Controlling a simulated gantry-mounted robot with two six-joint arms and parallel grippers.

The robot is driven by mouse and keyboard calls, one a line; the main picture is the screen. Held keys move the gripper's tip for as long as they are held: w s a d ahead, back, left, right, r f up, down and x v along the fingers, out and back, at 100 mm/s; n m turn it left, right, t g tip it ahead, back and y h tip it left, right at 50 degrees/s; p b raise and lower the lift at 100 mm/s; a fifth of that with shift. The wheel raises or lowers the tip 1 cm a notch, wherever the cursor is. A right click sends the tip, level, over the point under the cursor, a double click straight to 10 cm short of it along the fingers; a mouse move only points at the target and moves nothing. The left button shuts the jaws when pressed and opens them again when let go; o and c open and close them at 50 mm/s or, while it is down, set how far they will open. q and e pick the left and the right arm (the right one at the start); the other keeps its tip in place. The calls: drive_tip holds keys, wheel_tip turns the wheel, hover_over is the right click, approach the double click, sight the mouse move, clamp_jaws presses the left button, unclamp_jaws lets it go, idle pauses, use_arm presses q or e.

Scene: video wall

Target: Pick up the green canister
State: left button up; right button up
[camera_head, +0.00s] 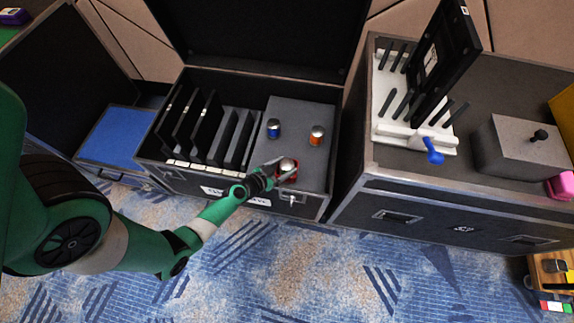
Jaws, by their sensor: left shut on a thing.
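My left gripper (278,171) reaches in from the left and is shut on a red canister (288,169) with a pale, shiny top. That canister is at the front of the grey foam panel (293,111) in the open black case, and the gripper partly hides it. I cannot tell whether it is raised off the foam. A blue canister (273,128) and an orange canister (316,136) stand upright behind it, apart from the gripper. I see no green canister. My right gripper is out of view.
Dark upright panels (206,127) fill the left of the case. A white slotted rack (404,103) and a grey box (520,147) sit on the case to the right. A blue-topped case (117,136) stands at left. Patterned carpet (300,265) lies in front.

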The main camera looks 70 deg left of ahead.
use_arm(q)
wheel_tip(320, 180, up, 10)
drive_tip(key=p, duration=0.8)
drive_tip(key=shift+r+p, duration=0.1)
drive_tip(key=shift+p, duration=0.3)
